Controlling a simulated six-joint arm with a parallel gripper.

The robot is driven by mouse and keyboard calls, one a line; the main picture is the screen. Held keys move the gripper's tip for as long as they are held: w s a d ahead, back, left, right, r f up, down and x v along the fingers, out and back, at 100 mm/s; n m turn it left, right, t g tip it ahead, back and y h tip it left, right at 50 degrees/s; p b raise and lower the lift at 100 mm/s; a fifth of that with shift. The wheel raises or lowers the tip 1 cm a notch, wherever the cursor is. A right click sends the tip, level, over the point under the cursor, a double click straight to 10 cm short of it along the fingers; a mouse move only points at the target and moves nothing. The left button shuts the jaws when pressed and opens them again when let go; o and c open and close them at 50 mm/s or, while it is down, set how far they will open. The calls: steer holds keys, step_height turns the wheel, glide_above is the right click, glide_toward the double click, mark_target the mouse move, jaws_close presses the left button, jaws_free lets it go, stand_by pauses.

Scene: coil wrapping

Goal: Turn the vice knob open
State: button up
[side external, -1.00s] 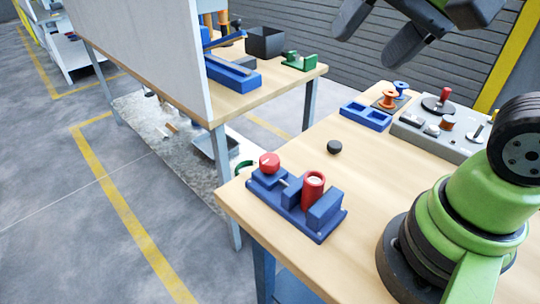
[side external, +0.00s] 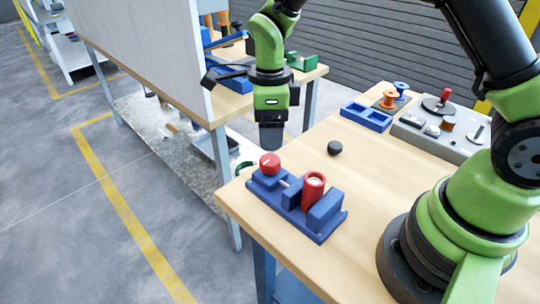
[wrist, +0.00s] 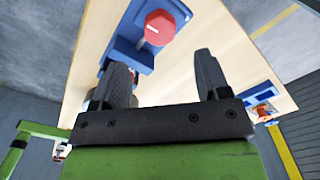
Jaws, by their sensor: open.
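The blue vice (side external: 297,206) sits near the left corner of the wooden table. Its red knob (side external: 270,164) is at the vice's left end, and a red cylinder (side external: 313,190) stands between the blue blocks. My gripper (side external: 270,138) points down just above and behind the knob, apart from it. In the wrist view the knob (wrist: 160,27) with a pale mark lies ahead, beyond the fingers and between their lines. My gripper (wrist: 163,78) is open there, with nothing between its two dark fingers.
A black round cap (side external: 334,148) lies on the table right of my gripper. A blue tray (side external: 366,117), orange and blue spools and a grey panel (side external: 440,136) stand farther back.

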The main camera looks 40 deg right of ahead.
mark_target(270, 159)
step_height(270, 159, down, 7)
steer(key=shift+f, duration=0.2)
steer(key=c, duration=0.9)
